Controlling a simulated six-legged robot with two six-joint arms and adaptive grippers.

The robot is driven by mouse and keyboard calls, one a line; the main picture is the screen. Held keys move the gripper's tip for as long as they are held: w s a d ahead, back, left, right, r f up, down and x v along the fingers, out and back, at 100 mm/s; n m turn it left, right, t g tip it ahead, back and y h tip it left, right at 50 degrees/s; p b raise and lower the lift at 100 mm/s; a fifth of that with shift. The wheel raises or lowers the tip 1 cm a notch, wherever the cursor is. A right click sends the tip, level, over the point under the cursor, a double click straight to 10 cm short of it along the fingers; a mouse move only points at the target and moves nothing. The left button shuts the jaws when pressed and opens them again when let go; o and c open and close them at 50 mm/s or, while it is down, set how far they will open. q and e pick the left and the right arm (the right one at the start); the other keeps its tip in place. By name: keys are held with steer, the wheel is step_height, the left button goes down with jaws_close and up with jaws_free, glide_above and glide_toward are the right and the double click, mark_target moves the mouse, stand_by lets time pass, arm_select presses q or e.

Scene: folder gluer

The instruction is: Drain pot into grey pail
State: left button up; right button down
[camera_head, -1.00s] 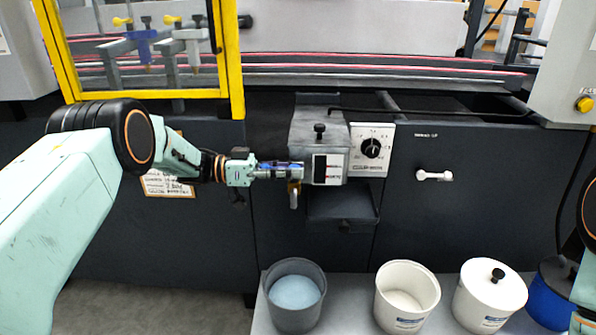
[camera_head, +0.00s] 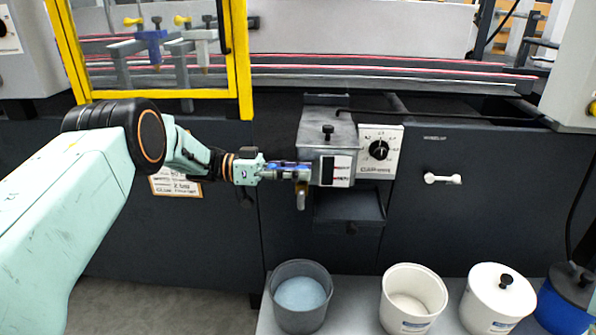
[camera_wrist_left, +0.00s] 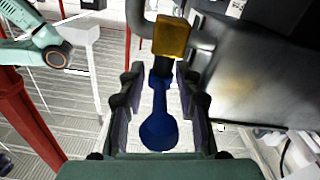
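The grey metal pot (camera_head: 325,140) is fixed to the machine front, with a black-knobbed lid and a sight window. A brass spout (camera_head: 301,200) hangs below its left side. In the left wrist view, the brass valve (camera_wrist_left: 171,36) carries a blue lever (camera_wrist_left: 159,118). My left gripper (camera_head: 301,173) is level with the valve. In the left wrist view, its fingers (camera_wrist_left: 159,80) stand open on both sides of the lever, with gaps showing. The dark grey pail (camera_head: 300,325) stands below the spout, with pale blue material inside. My right gripper is not seen.
A white open pail (camera_head: 410,315), a lidded white pail (camera_head: 485,310) and a blue container (camera_head: 562,310) stand right of the grey pail on a light bench. A dial (camera_head: 379,150) sits beside the pot, with a tray (camera_head: 349,208) below it.

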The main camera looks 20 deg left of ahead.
arm_select(q)
steer(key=v, duration=1.2)
stand_by(0.3)
steer(key=shift+w+f, duration=0.1)
